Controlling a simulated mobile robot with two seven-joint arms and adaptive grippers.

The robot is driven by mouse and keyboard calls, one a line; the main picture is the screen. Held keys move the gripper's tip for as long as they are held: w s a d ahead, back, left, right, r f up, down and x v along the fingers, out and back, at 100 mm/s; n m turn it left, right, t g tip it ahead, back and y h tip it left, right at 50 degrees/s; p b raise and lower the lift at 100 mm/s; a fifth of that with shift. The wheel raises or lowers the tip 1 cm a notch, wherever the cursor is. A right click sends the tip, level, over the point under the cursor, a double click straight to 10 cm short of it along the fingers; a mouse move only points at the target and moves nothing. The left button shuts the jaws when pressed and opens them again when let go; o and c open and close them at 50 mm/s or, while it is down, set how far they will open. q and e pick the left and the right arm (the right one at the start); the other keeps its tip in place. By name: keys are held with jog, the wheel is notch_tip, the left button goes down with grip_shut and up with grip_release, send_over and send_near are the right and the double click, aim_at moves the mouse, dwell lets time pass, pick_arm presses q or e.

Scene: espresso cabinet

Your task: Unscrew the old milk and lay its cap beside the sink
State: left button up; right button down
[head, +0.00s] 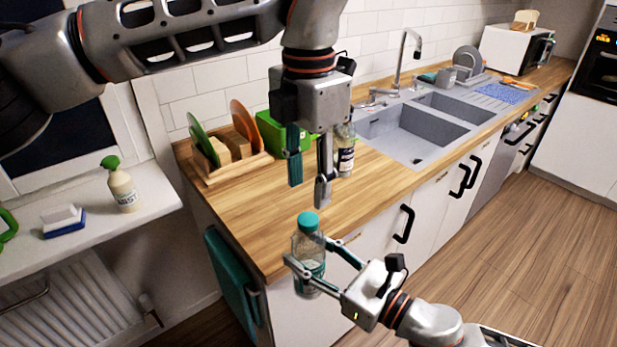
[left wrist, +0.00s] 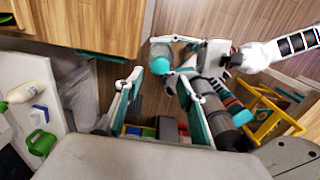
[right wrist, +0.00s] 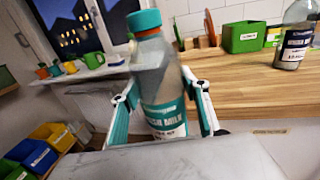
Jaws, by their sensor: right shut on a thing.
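A clear milk bottle (head: 309,262) with a teal cap (head: 309,221) is upright in my right gripper (head: 313,254), held in front of the counter's near corner. In the right wrist view the bottle (right wrist: 160,85) stands between the two fingers, and its teal-and-white label reads in part "MILK". The cap is on the bottle. My left gripper (head: 308,182) points down, open and empty, above the counter edge and higher than the cap. In the left wrist view the cap (left wrist: 160,66) shows beyond the open fingertips, apart from them. The grey sink (head: 420,132) is set in the counter.
Another bottle (head: 345,150) stands on the wooden counter (head: 250,215), behind my left gripper. A green box (head: 275,132) and a plate rack (head: 228,175) are at the wall. Counter between rack and front edge is clear. A spray bottle (head: 122,188) stands on the sill.

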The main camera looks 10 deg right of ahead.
aim_at(308, 218)
pick_arm(q)
jog(key=shift+f, duration=3.85)
grip_shut()
jog(key=shift+r, duration=0.25)
jog(key=shift+r, duration=0.9)
